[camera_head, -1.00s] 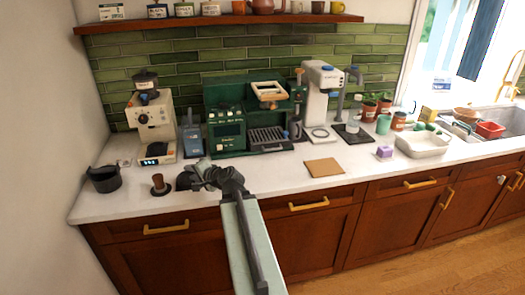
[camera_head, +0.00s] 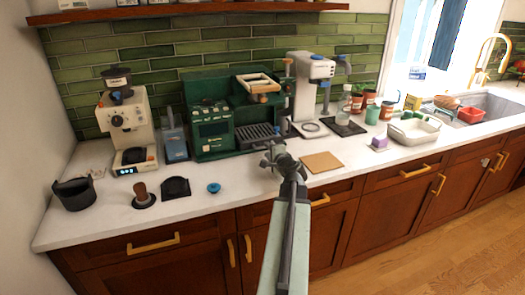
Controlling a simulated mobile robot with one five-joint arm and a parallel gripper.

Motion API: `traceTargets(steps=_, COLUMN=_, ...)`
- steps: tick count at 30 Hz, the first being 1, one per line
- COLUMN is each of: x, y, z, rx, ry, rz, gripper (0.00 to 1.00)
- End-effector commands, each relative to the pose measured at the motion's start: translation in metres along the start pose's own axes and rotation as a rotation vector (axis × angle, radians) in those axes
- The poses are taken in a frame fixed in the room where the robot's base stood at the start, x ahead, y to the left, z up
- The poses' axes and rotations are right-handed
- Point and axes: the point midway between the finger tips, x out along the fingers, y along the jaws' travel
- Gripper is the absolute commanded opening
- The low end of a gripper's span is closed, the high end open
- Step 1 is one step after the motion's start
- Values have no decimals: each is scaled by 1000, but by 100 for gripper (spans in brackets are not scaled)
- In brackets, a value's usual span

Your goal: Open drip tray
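The green espresso machine (camera_head: 213,137) stands against the tiled wall. Its dark slatted drip tray (camera_head: 257,133) sits low at the machine's right side, under a raised wooden-rimmed part (camera_head: 259,83). My gripper (camera_head: 274,153) is just in front of the tray's front edge, at the right end of the machine, and overlaps that edge in the picture. I cannot tell whether it touches the tray. The fingers are small and dark, and whether they are open or shut is not clear. My arm reaches up from the bottom of the picture.
A tan board (camera_head: 322,162) lies right of my gripper. A blue-topped knob (camera_head: 214,187), a black piece (camera_head: 176,187) and a tamper (camera_head: 143,196) are left of it. A white machine (camera_head: 307,90) stands right of the tray. The counter's front strip is mostly clear.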

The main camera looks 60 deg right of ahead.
Motion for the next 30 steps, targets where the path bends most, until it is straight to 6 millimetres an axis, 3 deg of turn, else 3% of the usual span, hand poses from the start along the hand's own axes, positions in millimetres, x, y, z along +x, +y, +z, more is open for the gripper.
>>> traceTargets(steps=3, x=28, y=1, z=2, rx=-2, ry=-6, rz=0, gripper=32)
traceTargets(steps=7, x=40, y=0, z=4, rx=-2, ry=-5, rz=0, gripper=32)
traceTargets(steps=14, x=40, y=0, z=5, rx=-2, ry=-6, rz=0, gripper=29)
traceTargets(steps=17, x=40, y=0, z=6, rx=-2, ry=-6, rz=0, gripper=1)
traceTargets(steps=30, x=40, y=0, z=6, rx=-2, ry=-8, rz=0, gripper=0)
